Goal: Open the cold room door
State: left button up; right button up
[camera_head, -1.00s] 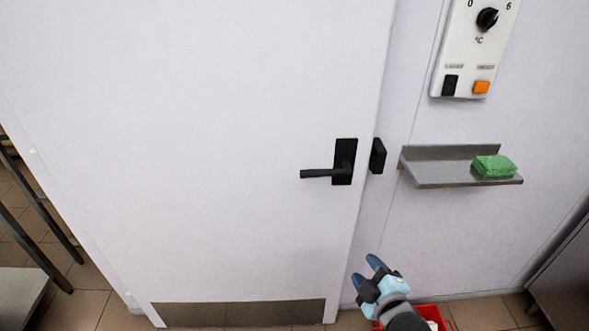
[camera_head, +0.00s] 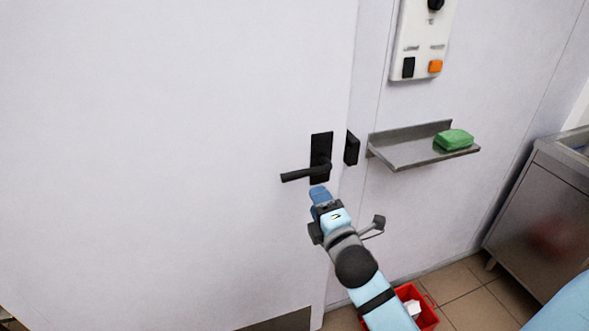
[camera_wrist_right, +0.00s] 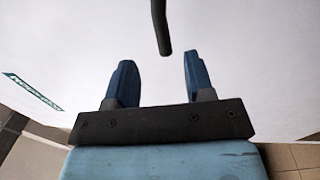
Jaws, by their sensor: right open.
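The cold room door (camera_head: 170,150) is a large white panel that looks closed. Its black lever handle (camera_head: 300,174) sits on a black plate near the door's right edge and points left. A black latch block (camera_head: 351,148) is on the frame beside it. My right gripper (camera_head: 319,192) is just below the handle plate. In the right wrist view the right gripper (camera_wrist_right: 160,80) is open and empty, with its two blue fingers apart. The handle's dark end (camera_wrist_right: 161,30) shows ahead of the fingers, between their lines and not between the tips. My left gripper is not in view.
A metal shelf (camera_head: 405,151) with a green packet (camera_head: 454,140) juts from the wall right of the handle. A control panel (camera_head: 423,40) is above it. A red bin (camera_head: 428,318) stands on the floor below. A steel cabinet (camera_head: 545,205) is at the right.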

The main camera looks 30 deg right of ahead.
jog(key=p+x, duration=0.1)
jog(key=x, duration=1.1)
jog(key=shift+w+f, duration=0.1)
jog(key=shift+f, duration=0.05)
grip_shut()
